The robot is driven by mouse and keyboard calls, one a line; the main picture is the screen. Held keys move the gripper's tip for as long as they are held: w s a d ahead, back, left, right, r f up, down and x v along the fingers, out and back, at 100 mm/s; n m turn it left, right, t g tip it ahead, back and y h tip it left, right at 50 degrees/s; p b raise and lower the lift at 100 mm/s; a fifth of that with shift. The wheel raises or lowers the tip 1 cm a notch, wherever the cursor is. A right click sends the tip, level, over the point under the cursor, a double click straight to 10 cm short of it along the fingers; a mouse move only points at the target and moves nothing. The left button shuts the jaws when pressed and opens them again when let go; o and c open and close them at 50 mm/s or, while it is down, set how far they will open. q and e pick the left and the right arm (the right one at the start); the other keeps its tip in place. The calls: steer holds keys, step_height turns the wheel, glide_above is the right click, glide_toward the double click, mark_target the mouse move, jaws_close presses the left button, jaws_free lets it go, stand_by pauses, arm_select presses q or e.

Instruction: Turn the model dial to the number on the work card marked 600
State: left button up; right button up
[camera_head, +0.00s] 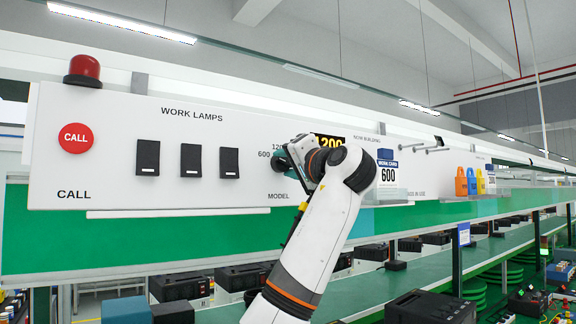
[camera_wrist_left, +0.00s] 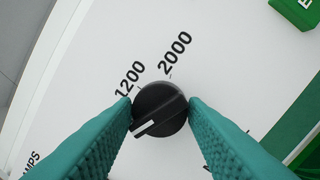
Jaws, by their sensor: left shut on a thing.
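The model dial (camera_wrist_left: 160,110) is a round black knob on the white panel. My left gripper (camera_head: 288,158) is shut on it, with a teal finger on each side in the left wrist view. The dial's white mark points to the lower left in that view, away from the printed 1200 (camera_wrist_left: 130,79) and 2000 (camera_wrist_left: 174,53). The left finger covers the panel where the mark points. In the head view the printed 600 (camera_head: 265,154) shows left of my gripper. The work card (camera_head: 390,174) reads 600. The lit display (camera_head: 328,141) seems to read 1200, partly covered by my arm.
A red CALL button (camera_head: 76,138) and several black lamp switches (camera_head: 191,160) sit on the panel to the left. A red beacon (camera_head: 84,71) stands on top. Coloured padlocks (camera_head: 471,181) stand on a ledge to the right. Below runs a green line with black boxes.

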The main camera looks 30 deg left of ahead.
arm_select(q)
steer(key=shift+f, duration=0.15)
stand_by(0.3)
steer(key=o, duration=1)
steer(key=shift+c, duration=0.2)
steer(key=shift+s+d+b, duration=0.2)
steer(key=shift+d+b, duration=0.1)
steer(key=shift+d, duration=0.1)
steer(key=b+v, duration=0.4)
steer(key=v, duration=0.7)
